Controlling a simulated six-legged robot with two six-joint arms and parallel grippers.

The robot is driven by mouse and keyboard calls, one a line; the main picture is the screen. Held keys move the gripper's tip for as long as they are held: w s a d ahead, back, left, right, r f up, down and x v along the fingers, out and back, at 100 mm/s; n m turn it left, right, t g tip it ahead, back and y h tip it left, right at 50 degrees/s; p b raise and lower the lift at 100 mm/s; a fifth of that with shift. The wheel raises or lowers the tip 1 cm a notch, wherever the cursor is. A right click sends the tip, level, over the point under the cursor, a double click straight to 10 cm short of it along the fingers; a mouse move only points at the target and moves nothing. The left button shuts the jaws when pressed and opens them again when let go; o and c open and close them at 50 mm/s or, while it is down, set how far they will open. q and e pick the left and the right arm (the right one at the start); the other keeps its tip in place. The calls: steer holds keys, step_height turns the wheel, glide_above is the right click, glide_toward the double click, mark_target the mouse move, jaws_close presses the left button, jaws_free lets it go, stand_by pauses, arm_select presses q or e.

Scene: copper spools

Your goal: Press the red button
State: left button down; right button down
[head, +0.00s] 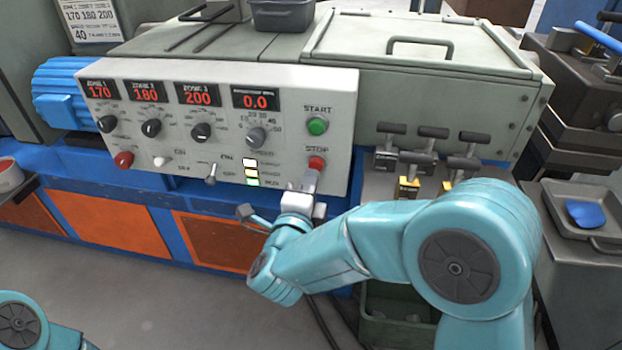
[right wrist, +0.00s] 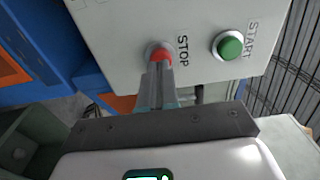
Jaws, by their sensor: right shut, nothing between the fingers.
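The red STOP button (head: 316,163) is on the grey control panel (head: 285,90), below the green START button (head: 317,126). In the right wrist view the red button (right wrist: 161,54) shows just past my fingertips, partly hidden by them. My right gripper (head: 309,180) is shut and empty, its fingers pointing at the red button from below in the picture. In the right wrist view its fingertips (right wrist: 158,67) overlap the button's edge. I cannot tell whether they touch it or whether it is pressed in. My left gripper is out of view.
A red knob (head: 124,160) sits at the panel's lower left. Dials and a toggle switch (head: 211,174) are left of the STOP button. Several black-handled levers (head: 433,132) stand to the right. A tray (head: 590,212) with a blue item lies at far right.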

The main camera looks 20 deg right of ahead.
steer(key=shift+x, duration=0.75)
